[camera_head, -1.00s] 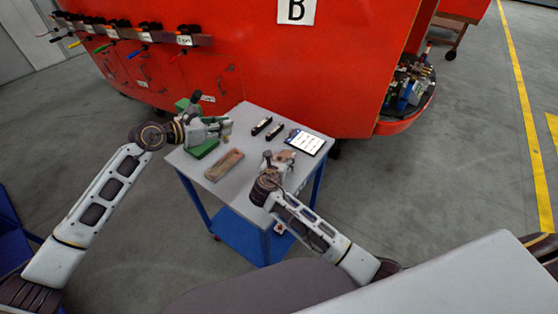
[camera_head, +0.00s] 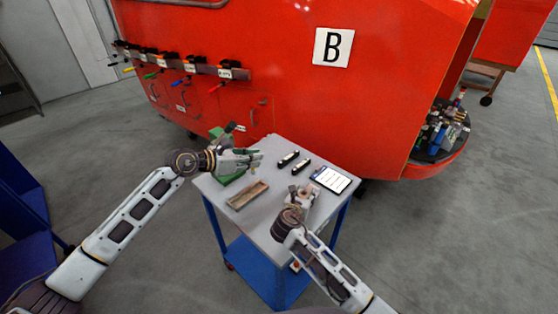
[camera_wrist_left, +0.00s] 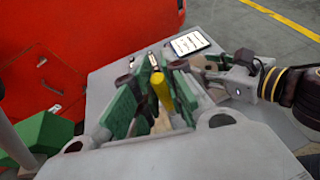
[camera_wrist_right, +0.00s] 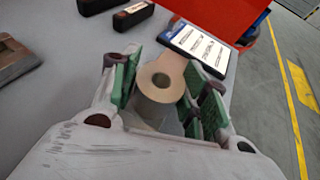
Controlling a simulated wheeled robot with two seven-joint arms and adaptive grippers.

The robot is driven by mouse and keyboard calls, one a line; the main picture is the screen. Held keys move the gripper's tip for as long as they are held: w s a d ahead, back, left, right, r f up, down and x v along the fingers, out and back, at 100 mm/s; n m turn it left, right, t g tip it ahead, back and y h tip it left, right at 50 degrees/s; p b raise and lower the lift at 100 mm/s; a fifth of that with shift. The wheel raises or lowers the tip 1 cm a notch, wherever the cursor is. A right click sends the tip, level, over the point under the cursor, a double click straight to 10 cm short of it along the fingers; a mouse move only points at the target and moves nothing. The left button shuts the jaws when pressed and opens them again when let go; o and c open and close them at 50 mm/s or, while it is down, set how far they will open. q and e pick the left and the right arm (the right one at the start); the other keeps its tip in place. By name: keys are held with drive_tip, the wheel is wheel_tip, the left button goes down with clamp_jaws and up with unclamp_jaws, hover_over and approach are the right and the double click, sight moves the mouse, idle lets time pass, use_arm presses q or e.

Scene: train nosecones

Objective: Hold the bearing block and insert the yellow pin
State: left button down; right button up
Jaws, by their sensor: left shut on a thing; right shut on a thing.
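My left gripper (camera_head: 256,158) is over the far left part of the cart top. In the left wrist view its green-padded fingers (camera_wrist_left: 155,98) are shut on the yellow pin (camera_wrist_left: 162,90), which points away from the wrist. My right gripper (camera_head: 303,192) is over the right part of the cart, apart from the left one. In the right wrist view its green-padded fingers (camera_wrist_right: 165,95) are shut on the bearing block (camera_wrist_right: 163,78), a tan piece with a round hole facing the camera. The pin and the block are apart. The lower part of the block is hidden by the fingers.
The grey cart top (camera_head: 265,220) carries a shallow wooden tray (camera_head: 247,195), two black blocks (camera_head: 288,158) and a tablet-like sheet (camera_head: 331,179). A red train body (camera_head: 300,90) rises behind the cart.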

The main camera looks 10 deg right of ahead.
use_arm(q)
drive_tip(key=s+d+f, duration=0.2)
drive_tip(key=d, duration=0.7)
drive_tip(key=w+a+f+n+t+y, duration=0.2)
drive_tip(key=w+f+n+t, duration=0.1)
drive_tip(key=w, duration=0.4)
drive_tip(key=shift+a+f, duration=0.25)
drive_tip(key=shift+f, duration=0.1)
wheel_tip(320, 180, down, 6)
idle(0.4)
drive_tip(key=shift+f, duration=0.15)
